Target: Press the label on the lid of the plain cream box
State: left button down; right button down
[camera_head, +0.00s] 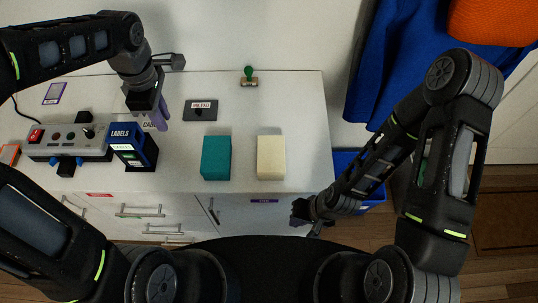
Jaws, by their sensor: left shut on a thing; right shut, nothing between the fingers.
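The plain cream box (271,158) sits near the front right of the white counter, its lid bare. My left gripper (159,121) is shut on a small white label (149,125) whose partly hidden letters seem to begin "CA". It is above the counter, left of the ink pad and well left of the cream box. The blue and black label dispenser (133,145), marked LABELS, stands just below and left of it. My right gripper (300,212) is shut and empty, off the counter's front edge, below and right of the cream box.
A teal box (216,158) stands just left of the cream box. A dark ink pad (200,110) and a green-handled stamp (249,76) lie behind. A grey switch panel (70,142) fills the left side. The counter behind the cream box is clear.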

pick_arm(q)
jog(key=w+d+f+m+b, duration=0.1)
jog(key=w+d+f+m, duration=0.1)
jog(key=w+m, duration=0.3)
jog(key=w+d+f+m+b, duration=0.1)
jog(key=w+m, duration=0.4)
jog(key=m, duration=0.8)
jog(key=d+f, duration=0.1)
jog(key=d, duration=0.1)
jog(key=shift+w+d, duration=0.15)
jog(key=shift+d, duration=0.25)
